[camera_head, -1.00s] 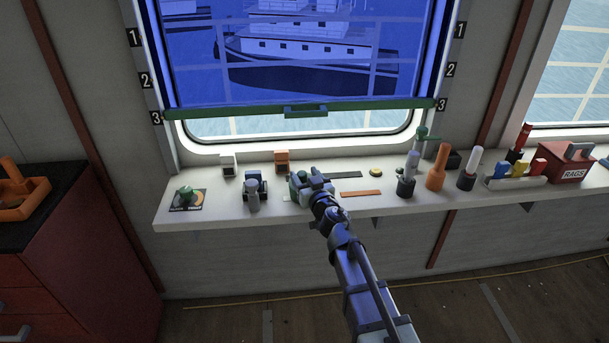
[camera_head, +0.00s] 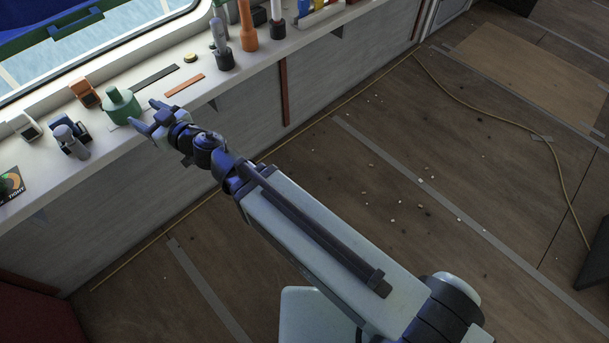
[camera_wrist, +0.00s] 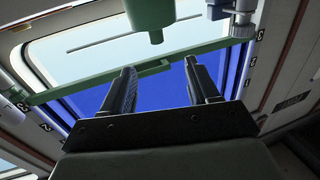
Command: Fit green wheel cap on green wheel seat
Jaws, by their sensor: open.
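A green cylinder (camera_head: 121,105) with a short narrow stub on top stands upright on the window ledge. It also shows at the top edge of the wrist view (camera_wrist: 152,12), which is upside down. I cannot tell whether it is the wheel cap or the seat. My gripper (camera_head: 149,114) is open and empty, at the ledge's front edge just to the right of the cylinder. Its two fingers show apart in the wrist view (camera_wrist: 162,68), with nothing between them. A grey stand (camera_head: 220,35) with green at its top is cut off by the upper edge.
An orange bottle-shaped piece (camera_head: 248,30) stands farther right.

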